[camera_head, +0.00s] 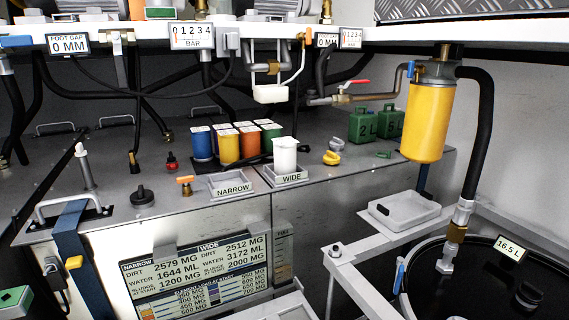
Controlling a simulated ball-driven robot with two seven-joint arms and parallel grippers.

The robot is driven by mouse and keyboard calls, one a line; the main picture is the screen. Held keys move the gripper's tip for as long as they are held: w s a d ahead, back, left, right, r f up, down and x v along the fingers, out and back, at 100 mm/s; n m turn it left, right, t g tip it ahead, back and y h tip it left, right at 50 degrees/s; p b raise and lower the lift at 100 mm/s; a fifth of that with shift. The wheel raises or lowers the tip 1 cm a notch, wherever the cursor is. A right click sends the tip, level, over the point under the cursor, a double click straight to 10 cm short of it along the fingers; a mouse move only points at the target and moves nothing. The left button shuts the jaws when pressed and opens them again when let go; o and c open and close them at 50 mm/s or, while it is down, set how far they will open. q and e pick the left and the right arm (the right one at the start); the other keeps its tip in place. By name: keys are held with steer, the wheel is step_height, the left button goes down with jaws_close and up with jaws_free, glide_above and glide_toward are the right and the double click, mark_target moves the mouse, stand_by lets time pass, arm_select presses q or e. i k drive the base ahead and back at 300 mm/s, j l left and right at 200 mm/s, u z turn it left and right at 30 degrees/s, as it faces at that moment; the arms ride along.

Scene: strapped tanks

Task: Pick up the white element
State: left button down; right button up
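A white cylinder (285,154), which looks like the white element, stands upright at the tray labelled WIDE (289,180). Its lower end meets the tray, and I cannot tell whether it is seated in it. Several coloured elements with pale tops stand close together to its left, among them a blue one (202,146), a yellow one (229,150) and a green one (270,138). Neither of my grippers shows in this view.
A shallow tray labelled NARROW (233,187) lies left of the WIDE tray. A yellow canister (427,118) hangs at the right. Two green cans (376,124) stand behind. Hoses and a white shelf (260,33) overhang the grey tank top. A grey tray (404,211) sits lower right.

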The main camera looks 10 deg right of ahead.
mark_target(284, 148)
steer(key=k+j+u, duration=0.15)
steer(key=u, duration=0.2)
steer(key=k+j+u, duration=0.1)
steer(key=j+u, duration=0.65)
steer(key=k+l, duration=0.05)
